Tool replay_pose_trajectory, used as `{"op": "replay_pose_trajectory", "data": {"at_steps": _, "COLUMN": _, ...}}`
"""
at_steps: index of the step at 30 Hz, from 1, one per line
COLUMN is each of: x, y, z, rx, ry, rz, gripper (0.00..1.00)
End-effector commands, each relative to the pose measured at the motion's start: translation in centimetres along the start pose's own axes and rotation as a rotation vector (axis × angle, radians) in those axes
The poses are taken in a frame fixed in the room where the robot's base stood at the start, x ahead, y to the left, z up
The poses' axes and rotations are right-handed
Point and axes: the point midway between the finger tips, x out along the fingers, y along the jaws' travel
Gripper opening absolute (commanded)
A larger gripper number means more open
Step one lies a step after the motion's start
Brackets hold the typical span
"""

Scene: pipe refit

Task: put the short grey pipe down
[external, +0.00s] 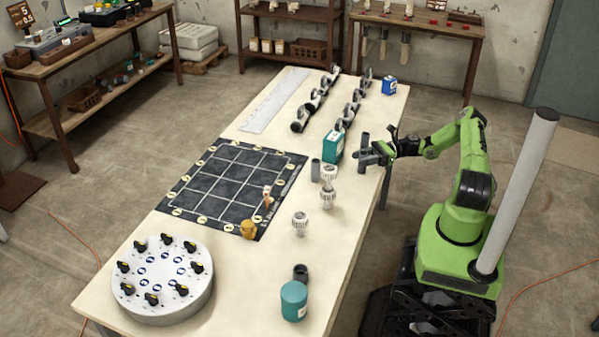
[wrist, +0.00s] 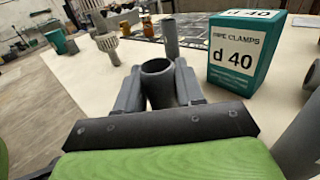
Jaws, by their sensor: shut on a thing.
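My gripper (external: 370,157) reaches over the right edge of the long table (external: 375,215) in the external view. In the wrist view its two fingers (wrist: 158,88) are closed around the short grey pipe (wrist: 157,72), which is upright with its open top showing. The pipe's lower end is hidden by the gripper there, and I cannot tell if it touches the table. Another grey pipe (wrist: 171,38) stands upright farther ahead, also in the external view (external: 316,170). A teal pipe clamps box (wrist: 240,55) marked d 40 stands right of the held pipe, apart from it.
A grey cylinder (wrist: 303,140) is close at the wrist view's right edge. White ribbed fittings (external: 328,187) stand left of my gripper in the wrist view. A dark grid mat (external: 205,205), a round white stand (external: 160,300) and a teal can (external: 294,300) occupy other table areas.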

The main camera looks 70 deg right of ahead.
Motion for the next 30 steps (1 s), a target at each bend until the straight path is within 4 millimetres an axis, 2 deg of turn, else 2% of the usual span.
{"op": "replay_pose_trajectory", "data": {"at_steps": 2, "x": 0.0, "y": 0.0, "z": 0.1, "rx": 0.0, "ry": 0.0, "rz": 0.0, "gripper": 0.08}}
{"op": "replay_pose_trajectory", "data": {"at_steps": 5, "x": 0.0, "y": 0.0, "z": 1.3, "rx": -0.002, "ry": 0.001, "rz": 0.0, "gripper": 0.08}}
{"op": "replay_pose_trajectory", "data": {"at_steps": 12, "x": 0.0, "y": 0.0, "z": 7.5, "rx": -0.004, "ry": 0.001, "rz": 0.0, "gripper": 0.08}}
{"op": "replay_pose_trajectory", "data": {"at_steps": 17, "x": 0.1, "y": -0.3, "z": 10.1, "rx": -0.002, "ry": 0.003, "rz": -0.006, "gripper": 0.08}}
{"op": "replay_pose_trajectory", "data": {"at_steps": 20, "x": 1.1, "y": -1.9, "z": 11.9, "rx": -0.001, "ry": 0.014, "rz": -0.049, "gripper": 0.08}}
{"op": "replay_pose_trajectory", "data": {"at_steps": 27, "x": 5.1, "y": -8.7, "z": 18.3, "rx": -0.001, "ry": 0.018, "rz": -0.256, "gripper": 0.08}}
{"op": "replay_pose_trajectory", "data": {"at_steps": 30, "x": 6.0, "y": -10.4, "z": 20.0, "rx": -0.001, "ry": 0.006, "rz": -0.317, "gripper": 0.08}}
